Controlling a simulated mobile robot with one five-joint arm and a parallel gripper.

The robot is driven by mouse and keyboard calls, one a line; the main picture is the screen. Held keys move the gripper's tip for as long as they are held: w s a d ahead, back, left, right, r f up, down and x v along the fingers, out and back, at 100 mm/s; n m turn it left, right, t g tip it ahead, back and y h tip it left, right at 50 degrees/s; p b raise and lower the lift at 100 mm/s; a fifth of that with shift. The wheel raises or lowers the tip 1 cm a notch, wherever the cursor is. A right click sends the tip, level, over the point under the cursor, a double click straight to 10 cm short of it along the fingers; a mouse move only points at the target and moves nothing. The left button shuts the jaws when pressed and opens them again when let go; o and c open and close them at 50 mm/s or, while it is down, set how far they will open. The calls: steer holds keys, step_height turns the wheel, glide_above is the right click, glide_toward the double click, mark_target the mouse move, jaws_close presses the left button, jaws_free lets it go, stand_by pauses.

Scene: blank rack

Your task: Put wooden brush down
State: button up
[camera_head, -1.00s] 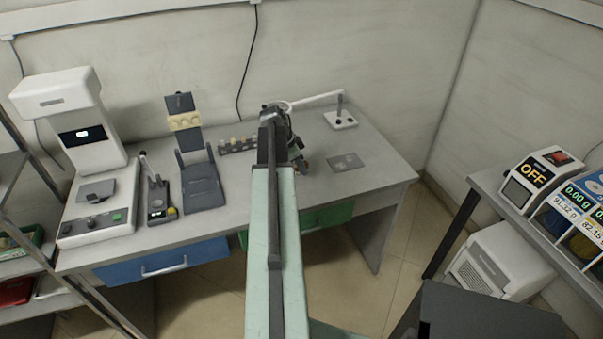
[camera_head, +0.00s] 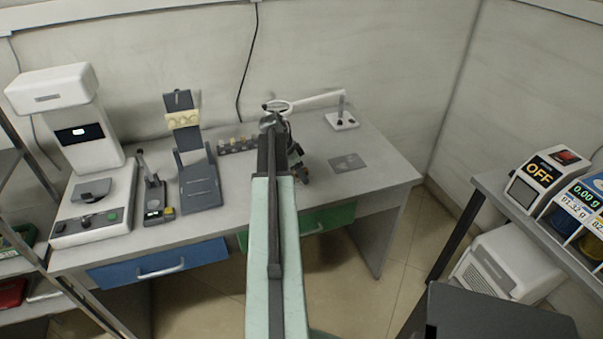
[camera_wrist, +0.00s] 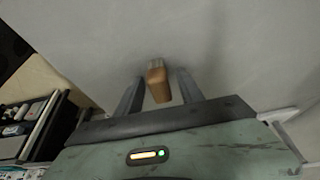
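The wooden brush (camera_wrist: 158,84) shows in the wrist view as a short brown wooden piece with a paler end, between the two fingers of my gripper (camera_wrist: 160,78). The fingers appear closed on it near their tips. The grey tabletop (camera_wrist: 235,50) lies beyond it. In the head view my gripper (camera_head: 297,165) is over the right half of the grey desk (camera_head: 372,182), left of a dark flat plate (camera_head: 347,162). My arm hides part of the desk. I cannot tell whether the brush touches the desktop.
A row of small vials (camera_head: 238,145) stands left of my arm. A magnifier with a white arm (camera_head: 318,101) stands behind it, on a base (camera_head: 341,121). A white instrument (camera_head: 92,185) and a dark stand (camera_head: 199,185) are farther left.

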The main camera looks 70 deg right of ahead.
steer(key=shift+r, duration=0.1)
steer(key=shift+r+p, duration=0.3)
steer(key=shift+p, duration=0.1)
steer(key=p+v, duration=1)
steer(key=v, duration=0.1)
steer(key=shift+r+p, duration=0.25)
steer(key=shift+p, duration=0.05)
steer(key=shift+a, duration=0.15)
